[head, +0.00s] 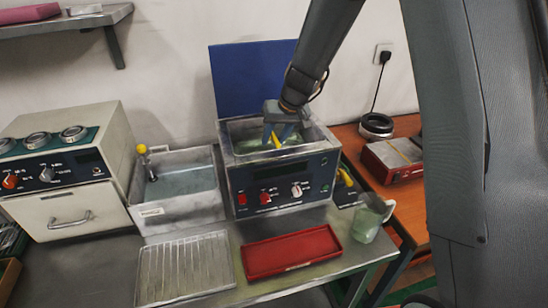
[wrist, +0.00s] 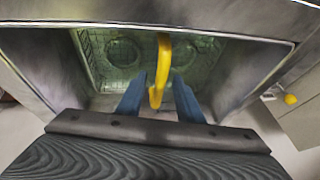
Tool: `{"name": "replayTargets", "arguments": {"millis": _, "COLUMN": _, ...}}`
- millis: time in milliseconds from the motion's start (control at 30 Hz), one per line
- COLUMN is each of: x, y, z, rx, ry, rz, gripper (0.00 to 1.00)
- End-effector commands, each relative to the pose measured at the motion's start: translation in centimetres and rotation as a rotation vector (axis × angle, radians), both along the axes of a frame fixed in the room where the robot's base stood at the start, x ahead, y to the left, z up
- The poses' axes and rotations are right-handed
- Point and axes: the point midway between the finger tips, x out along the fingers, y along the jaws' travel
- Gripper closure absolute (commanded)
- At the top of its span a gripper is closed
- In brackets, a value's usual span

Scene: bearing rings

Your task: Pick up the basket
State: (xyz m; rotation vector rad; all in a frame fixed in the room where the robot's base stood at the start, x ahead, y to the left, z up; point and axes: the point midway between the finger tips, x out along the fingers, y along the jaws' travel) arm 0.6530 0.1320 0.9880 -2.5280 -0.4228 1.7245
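The basket is a wire mesh basket (wrist: 92,62) down inside the tank of the blue-fronted cleaning machine (head: 280,182). In the wrist view the handle's near end lies between the two fingers, with a gap on each side. In the head view my gripper (head: 279,134) hides part of the handle, and the tank wall hides most of the basket.
The tank's metal rim surrounds my gripper, and a raised blue lid (head: 245,85) stands behind it. A water-filled sink (head: 180,212) with a yellow-knobbed tap is to the left. A wire rack (head: 185,268), a red tray (head: 290,252) and a glass jug (head: 370,220) are in front.

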Motion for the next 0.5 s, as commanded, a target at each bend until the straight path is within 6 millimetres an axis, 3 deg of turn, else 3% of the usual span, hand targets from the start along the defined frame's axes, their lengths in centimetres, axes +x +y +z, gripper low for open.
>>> {"name": "replayTargets", "arguments": {"millis": 300, "x": 1.3, "y": 0.9, "z": -3.0, "rx": 0.000, "ry": 0.002, "rz": 0.000, "gripper": 0.67}}
{"name": "replayTargets", "arguments": {"millis": 500, "x": 1.6, "y": 1.0, "z": -3.6, "rx": 0.000, "ry": 0.000, "rz": 0.000, "gripper": 0.67}}
